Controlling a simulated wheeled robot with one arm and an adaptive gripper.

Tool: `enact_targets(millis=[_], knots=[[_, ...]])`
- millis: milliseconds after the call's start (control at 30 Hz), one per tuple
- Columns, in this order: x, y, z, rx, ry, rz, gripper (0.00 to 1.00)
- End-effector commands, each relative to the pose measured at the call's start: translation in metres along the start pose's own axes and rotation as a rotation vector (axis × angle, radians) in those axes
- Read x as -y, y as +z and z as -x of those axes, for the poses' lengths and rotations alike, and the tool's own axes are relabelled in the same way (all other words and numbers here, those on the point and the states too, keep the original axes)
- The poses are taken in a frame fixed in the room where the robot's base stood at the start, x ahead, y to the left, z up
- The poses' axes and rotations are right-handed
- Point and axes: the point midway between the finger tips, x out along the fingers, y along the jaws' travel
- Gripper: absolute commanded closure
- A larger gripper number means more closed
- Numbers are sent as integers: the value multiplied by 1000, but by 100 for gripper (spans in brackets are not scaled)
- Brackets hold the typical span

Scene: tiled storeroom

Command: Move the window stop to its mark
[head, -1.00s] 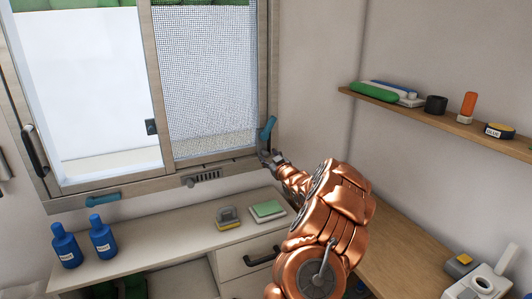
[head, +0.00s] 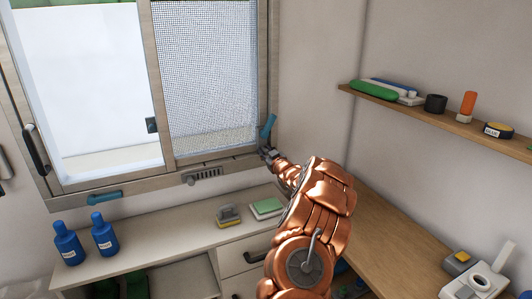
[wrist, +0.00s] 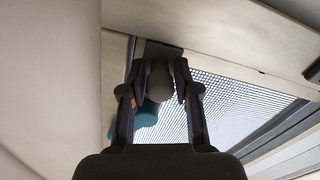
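The window (head: 155,90) has a light frame, with a mesh panel on the right. A blue lever (head: 268,127) stands tilted at the lower right corner of the frame. My gripper (head: 268,153) is just below this lever. In the wrist view, a dark rounded knob (wrist: 160,80) sits between the fingers of my gripper (wrist: 160,70), and part of the teal lever (wrist: 147,115) shows behind the left finger. The fingers are partly apart; I cannot tell whether they touch the knob. I cannot tell which part is the window stop, and I see no clear mark.
A grey slotted piece (head: 203,175) and a second blue handle (head: 104,198) are on the lower frame. Two blue bottles (head: 68,243), a sponge-like block (head: 228,216) and a green pad (head: 266,207) stand on the counter (head: 165,238). A loaded shelf (head: 440,118) is at right.

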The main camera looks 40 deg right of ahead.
Motion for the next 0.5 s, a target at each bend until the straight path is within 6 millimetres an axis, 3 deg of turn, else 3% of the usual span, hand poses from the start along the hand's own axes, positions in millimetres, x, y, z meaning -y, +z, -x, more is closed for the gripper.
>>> enact_targets(millis=[267, 500], knots=[[0, 0, 0, 0, 0, 0, 100], [0, 0, 0, 0, 0, 0, 100]])
